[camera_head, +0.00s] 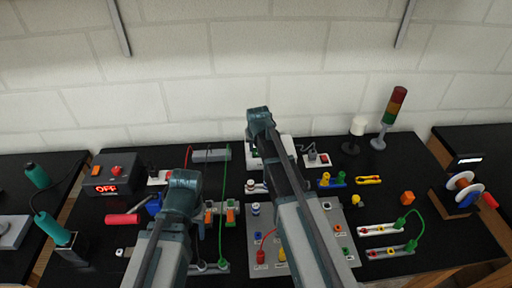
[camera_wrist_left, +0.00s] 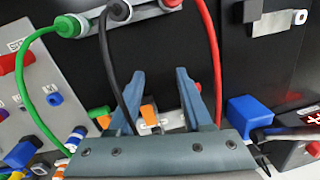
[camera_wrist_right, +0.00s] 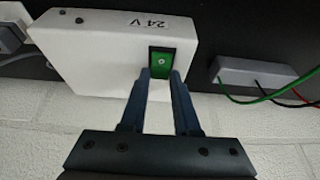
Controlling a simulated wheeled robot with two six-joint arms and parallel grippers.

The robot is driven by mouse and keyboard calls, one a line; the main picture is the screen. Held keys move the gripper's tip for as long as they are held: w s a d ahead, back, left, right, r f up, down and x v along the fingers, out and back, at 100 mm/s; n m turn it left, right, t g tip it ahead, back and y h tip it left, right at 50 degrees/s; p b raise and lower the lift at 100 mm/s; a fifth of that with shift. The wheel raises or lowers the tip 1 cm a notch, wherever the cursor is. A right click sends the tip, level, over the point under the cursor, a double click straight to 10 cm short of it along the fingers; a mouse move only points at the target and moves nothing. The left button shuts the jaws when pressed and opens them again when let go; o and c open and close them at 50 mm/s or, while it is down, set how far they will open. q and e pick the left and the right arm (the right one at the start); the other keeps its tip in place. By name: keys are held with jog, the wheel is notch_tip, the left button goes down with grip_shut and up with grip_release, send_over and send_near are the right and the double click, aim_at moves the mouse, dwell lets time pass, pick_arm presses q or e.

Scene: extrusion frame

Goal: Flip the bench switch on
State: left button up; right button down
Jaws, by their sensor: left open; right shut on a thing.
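A white box marked 24 V (camera_wrist_right: 100,50) carries a green-lit rocker switch (camera_wrist_right: 163,62) in a dark frame. My right gripper (camera_wrist_right: 161,75) is at this switch, its two fingertips close together at its lower end. In the head view my right gripper (camera_head: 258,112) and arm cover much of the white box (camera_head: 286,149). A dark box (camera_head: 112,183) at the left shows a red OFF display (camera_head: 106,189), with an orange part and a red knob on top. My left gripper (camera_wrist_left: 160,80) is open, above the bench, with nothing held between its fingers.
Green, black and red cables (camera_wrist_left: 206,45) run near my left gripper. A blue block (camera_wrist_left: 250,110) sits beside it. A grey connector bar (camera_wrist_right: 265,75) is right of the white box. A signal tower (camera_head: 391,113) stands at the back right.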

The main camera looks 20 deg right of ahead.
pick_arm(q)
jog(key=shift+r+p, duration=0.4)
pick_arm(e)
jog(key=shift+w+r+g, duration=0.15)
jog(key=shift+w+g, duration=0.2)
jog(key=shift+g, duration=0.15)
pick_arm(q)
jog(key=shift+r, duration=0.2)
pick_arm(e)
jog(key=shift+w+d+g, duration=0.1)
jog(key=shift+w+g, duration=0.1)
jog(key=shift+g, duration=0.2)
pick_arm(q)
jog(key=shift+r+p, duration=0.1)
jog(key=shift+p, duration=0.2)
pick_arm(e)
jog(key=shift+f+g+y, duration=0.2)
jog(key=shift+g+y, duration=0.1)
jog(key=shift+g, duration=0.5)
jog(key=shift+s, duration=0.1)
jog(key=c, duration=0.6)
grip_release()
jog(key=shift+c, duration=0.2)
